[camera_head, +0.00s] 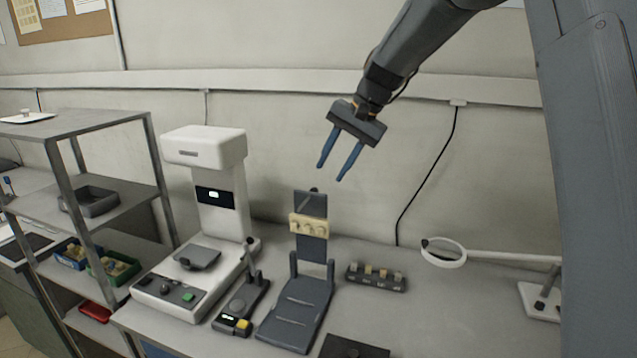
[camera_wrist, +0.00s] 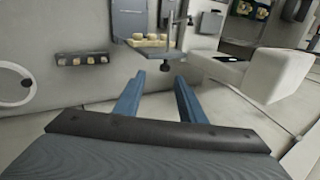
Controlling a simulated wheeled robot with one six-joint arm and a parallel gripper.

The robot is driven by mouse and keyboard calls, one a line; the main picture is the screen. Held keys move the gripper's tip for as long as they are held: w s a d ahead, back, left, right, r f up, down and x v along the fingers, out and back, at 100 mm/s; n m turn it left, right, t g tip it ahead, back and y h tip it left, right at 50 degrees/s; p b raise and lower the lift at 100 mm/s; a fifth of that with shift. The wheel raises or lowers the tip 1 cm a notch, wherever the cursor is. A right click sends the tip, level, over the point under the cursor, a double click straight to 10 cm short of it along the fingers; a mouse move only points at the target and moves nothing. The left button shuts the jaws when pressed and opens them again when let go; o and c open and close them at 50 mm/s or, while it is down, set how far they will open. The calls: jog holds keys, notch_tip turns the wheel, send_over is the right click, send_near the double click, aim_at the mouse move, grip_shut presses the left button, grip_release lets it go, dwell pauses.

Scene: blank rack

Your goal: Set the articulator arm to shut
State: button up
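The articulator (camera_head: 295,305) stands on the bench, with a dark grey base and two short posts. Its upper arm (camera_head: 311,204) is raised upright and carries a cream dental cast (camera_head: 308,226); a small knob (camera_head: 314,190) is at its top. In the wrist view the cast (camera_wrist: 150,42) and a dark round knob (camera_wrist: 165,67) show just beyond the fingertips. My gripper (camera_head: 337,172), with two blue fingers, is open and empty above the articulator, apart from it. It also shows in the wrist view (camera_wrist: 160,80).
A white machine (camera_head: 205,190) and a small device with a lever (camera_head: 240,303) stand left of the articulator. A block of small samples (camera_head: 376,277) and a ring magnifier (camera_head: 443,253) are to the right. A metal shelf (camera_head: 100,125) is at far left.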

aim_at(316, 189)
jog(key=shift+w+a+r+p+x, duration=0.1)
jog(key=shift+p+x, duration=0.35)
jog(key=shift+x, duration=0.85)
jog(key=shift+w+a+r+p+x, duration=0.15)
jog(key=shift+p+x, duration=0.3)
jog(key=shift+x, duration=0.8)
jog(key=shift+w+a+p+x, duration=0.1)
jog(key=shift+p+x, duration=0.35)
jog(key=shift+x, duration=0.85)
grip_shut()
